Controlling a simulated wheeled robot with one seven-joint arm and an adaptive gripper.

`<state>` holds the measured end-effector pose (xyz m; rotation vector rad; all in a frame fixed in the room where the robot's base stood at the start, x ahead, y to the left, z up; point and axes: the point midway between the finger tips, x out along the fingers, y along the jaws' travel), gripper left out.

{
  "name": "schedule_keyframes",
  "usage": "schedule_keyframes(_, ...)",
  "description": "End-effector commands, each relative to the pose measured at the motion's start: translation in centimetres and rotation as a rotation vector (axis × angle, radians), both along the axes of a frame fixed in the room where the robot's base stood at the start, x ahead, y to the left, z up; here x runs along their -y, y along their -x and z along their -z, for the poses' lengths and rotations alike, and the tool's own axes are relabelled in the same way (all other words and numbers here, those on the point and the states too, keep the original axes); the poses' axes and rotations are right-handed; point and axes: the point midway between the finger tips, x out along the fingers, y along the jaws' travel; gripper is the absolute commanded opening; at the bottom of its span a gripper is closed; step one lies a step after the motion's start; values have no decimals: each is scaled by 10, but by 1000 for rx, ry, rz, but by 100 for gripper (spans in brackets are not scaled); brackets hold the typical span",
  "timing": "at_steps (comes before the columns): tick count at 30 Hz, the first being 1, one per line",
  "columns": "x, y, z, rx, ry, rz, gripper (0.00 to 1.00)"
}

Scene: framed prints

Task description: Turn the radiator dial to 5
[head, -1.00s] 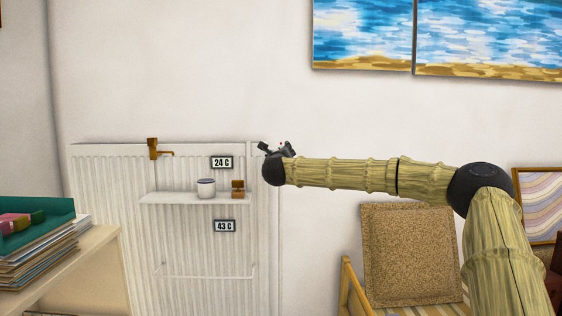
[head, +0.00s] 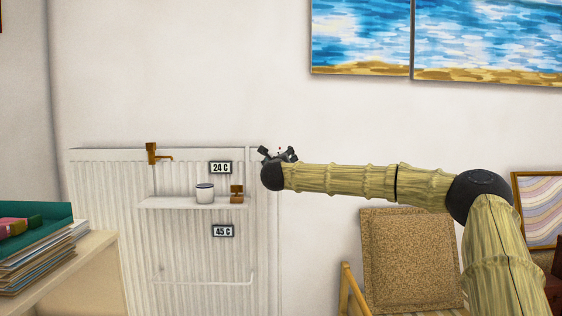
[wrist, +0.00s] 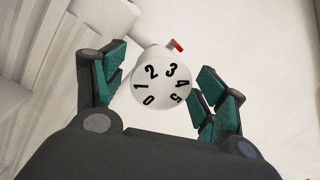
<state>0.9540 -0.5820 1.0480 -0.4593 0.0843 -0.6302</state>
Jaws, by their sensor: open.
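The white radiator dial (wrist: 160,90) shows in the wrist view with black numbers 0 to 5 around its face. A small red marker (wrist: 175,45) sits beside its upper edge, nearest the 3. My gripper (wrist: 160,88) is open, with its teal-padded fingers on either side of the dial. I cannot tell whether the pads touch it. In the head view my gripper (head: 278,154) is at the radiator's upper right corner and hides the dial. The white radiator (head: 100,200) stands against the wall. Its displays read 24 C (head: 220,168) and 45 C (head: 223,231).
A shelf (head: 170,203) on the radiator holds a white cup (head: 205,193) and a small brown object (head: 237,193). A brass tap-like fitting (head: 152,154) is at the radiator's top. A desk (head: 70,265) with folders is at left, a cushioned chair (head: 405,260) at right.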

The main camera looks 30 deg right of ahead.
Motion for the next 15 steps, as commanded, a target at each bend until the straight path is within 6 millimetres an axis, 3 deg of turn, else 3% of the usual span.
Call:
schedule_keyframes(8,-4,5,-1,2,0,-1,72)
schedule_keyframes(15,-25,34,0,2,1,-2,72)
